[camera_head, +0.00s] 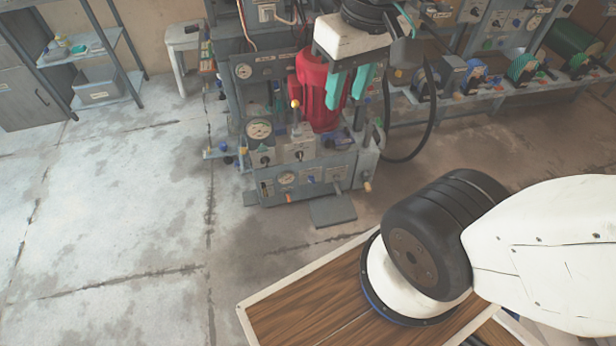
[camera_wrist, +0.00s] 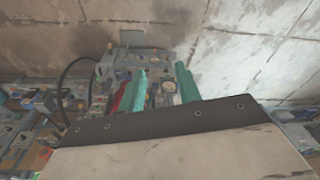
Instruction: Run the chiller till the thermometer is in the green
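The press machine (camera_head: 318,172) stands on the floor in the upper middle of the head view, with a red cylindrical body (camera_head: 308,75). Its front carries a large round dial (camera_head: 259,131), a smaller dial (camera_head: 286,178) below, and another dial (camera_head: 243,71) at the upper left. I cannot tell which dial is the thermometer or which control runs the chiller; labels and dial colours are too small to read. My gripper (camera_head: 349,92) hangs in front of the red body, its teal fingers apart and empty. In the wrist view, a dial (camera_wrist: 168,87) shows between the fingers.
A bench with panels and coloured parts (camera_head: 510,85) stands at the right. A shelf (camera_head: 100,92) and a small grey stool (camera_head: 182,45) stand at the upper left. A black hose (camera_head: 433,105) loops beside the machine. The floor (camera_head: 110,220) at the left is clear.

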